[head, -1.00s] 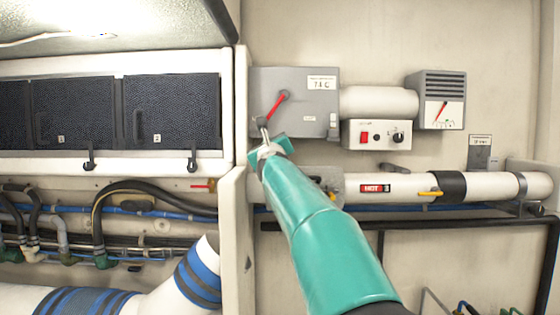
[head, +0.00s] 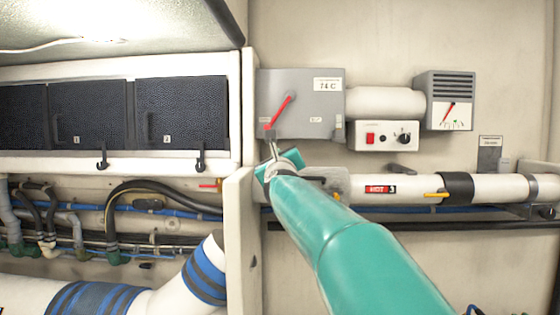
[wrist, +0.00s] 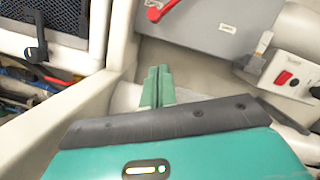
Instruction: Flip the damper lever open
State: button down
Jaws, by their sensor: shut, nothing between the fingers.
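The damper lever is a red bar (head: 279,113) on the front of a grey box (head: 312,112) on the wall. It slants from an upper-right end down to a lower-left end near the box's bottom left corner. My gripper (head: 273,147) is shut and empty, just below the lever's lower end; no clear contact shows. In the wrist view the closed green fingers (wrist: 157,86) lie below the red lever (wrist: 158,9), which is partly cut off by the top edge.
A white pipe (head: 386,101) joins the box to a grey gauge unit (head: 450,101). A switch panel (head: 385,134) with a red switch is below. A white pipe marked HOT (head: 410,188) runs lower right. A pale upright partition (head: 241,225) stands close left of my arm.

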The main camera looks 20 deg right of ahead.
jog(key=shift+d+v, duration=0.1)
jog(key=shift+v, duration=0.5)
jog(key=shift+d+v, duration=0.15)
jog(key=shift+v, duration=0.45)
jog(key=shift+s+a+f, duration=0.1)
jog(key=shift+s+f, duration=0.05)
jog(key=shift+s, duration=0.05)
